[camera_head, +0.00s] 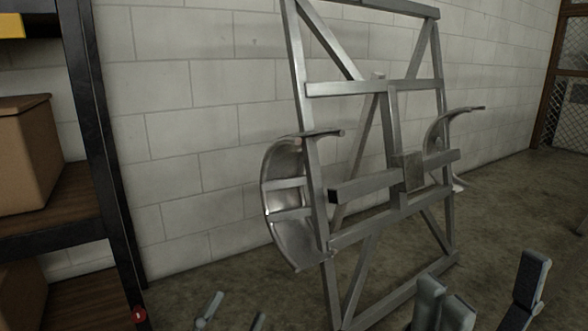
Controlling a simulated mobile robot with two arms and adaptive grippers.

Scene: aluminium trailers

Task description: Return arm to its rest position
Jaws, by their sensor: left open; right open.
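An aluminium trailer frame (400,88) stands on end on the floor, leaning back near the wall, with curved fenders on both sides. My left gripper (237,308) is at the bottom edge, left of the frame's lower end. Only its two fingertips show, spread apart with nothing between them. My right gripper (488,284) is at the bottom right, in front of and to the right of the frame. Its dark fingers stand wide apart and hold nothing. Both arms are mostly out of the picture below.
A dark shelf post (100,150) and wooden shelves with cardboard boxes (25,155) stand close on the left. A white block wall (190,125) runs behind the frame. A wire-mesh door (570,100) is at the far right. The floor (510,200) right of the frame is clear.

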